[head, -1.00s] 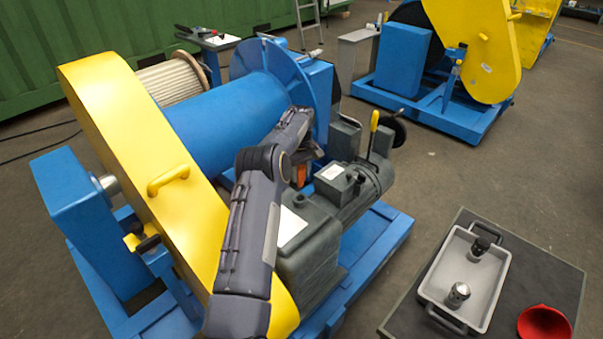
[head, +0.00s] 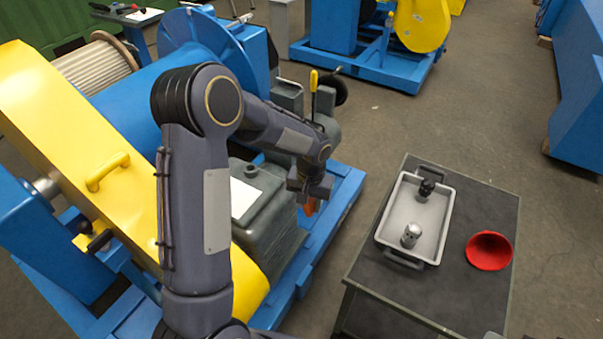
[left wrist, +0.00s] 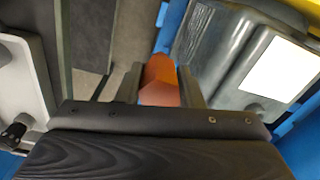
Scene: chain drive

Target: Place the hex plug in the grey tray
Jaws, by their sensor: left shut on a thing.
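My left gripper (head: 311,198) is shut on an orange-red piece (left wrist: 160,82), which sits between the fingers in the left wrist view. Only a bit of this piece (head: 310,208) shows below the gripper in the head view. It may be the hex plug, but its shape is too hidden to tell. The gripper is beside the grey-green gearbox housing, left of the table. The grey tray (head: 398,230) lies on the dark table to the right, apart from the gripper. My right gripper is out of view.
A red bowl (head: 489,250) is on the table (head: 470,297) right of the tray. The blue winch frame (head: 335,200), yellow guard (head: 60,120) and gearbox (head: 265,225) fill the left side. Open floor lies between frame and table.

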